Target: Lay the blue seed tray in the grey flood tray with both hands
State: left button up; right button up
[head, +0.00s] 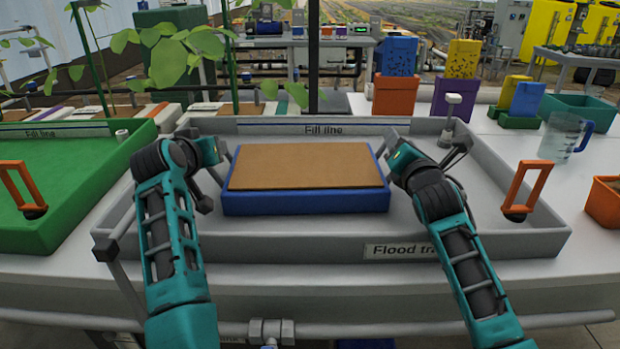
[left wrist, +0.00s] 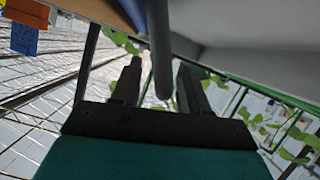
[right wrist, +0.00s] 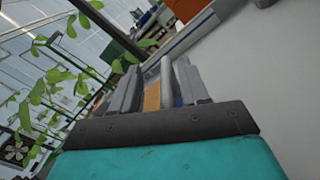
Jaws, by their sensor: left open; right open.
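The blue seed tray (head: 305,203), filled level with brown soil, is inside the walls of the grey flood tray (head: 500,243). It looks flat and appears to lie on the floor, near the middle. My left gripper (head: 222,152) is open at its left end, and my right gripper (head: 391,143) is open at its right end. In the left wrist view a grey bar (left wrist: 160,50) stands between the open fingers (left wrist: 160,88). In the right wrist view a similar bar (right wrist: 167,78) is between the open fingers (right wrist: 160,88). I cannot tell whether the fingers touch the bars.
A green tray (head: 75,215) adjoins on the left. Orange handles (head: 20,190) stand on both sides, the right one (head: 525,190) over the flood tray. A measuring jug (head: 563,137) and an orange pot (head: 603,203) stand right. Leafy plants (head: 180,55) rise behind.

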pick_arm(q)
jog(key=shift+f, duration=0.1)
pick_arm(e)
jog(key=shift+a+f, duration=0.15)
jog(key=shift+f, duration=0.7)
jog(key=shift+s, duration=0.7)
pick_arm(q)
jog(key=v, duration=0.8)
pick_arm(e)
jog(key=s+r, duration=0.1)
jog(key=s, duration=0.5)
jog(key=shift+s+d+r, duration=0.25)
jog(key=shift+s, duration=0.1)
pick_arm(q)
jog(key=shift+r, duration=0.2)
pick_arm(e)
jog(key=shift+r, duration=0.15)
pick_arm(q)
notch_tip(320, 180, up, 7)
jog(key=p, duration=0.9)
pick_arm(e)
notch_tip(320, 180, up, 8)
jog(key=shift+r, duration=0.25)
pick_arm(q)
jog(key=shift+f, duration=0.15)
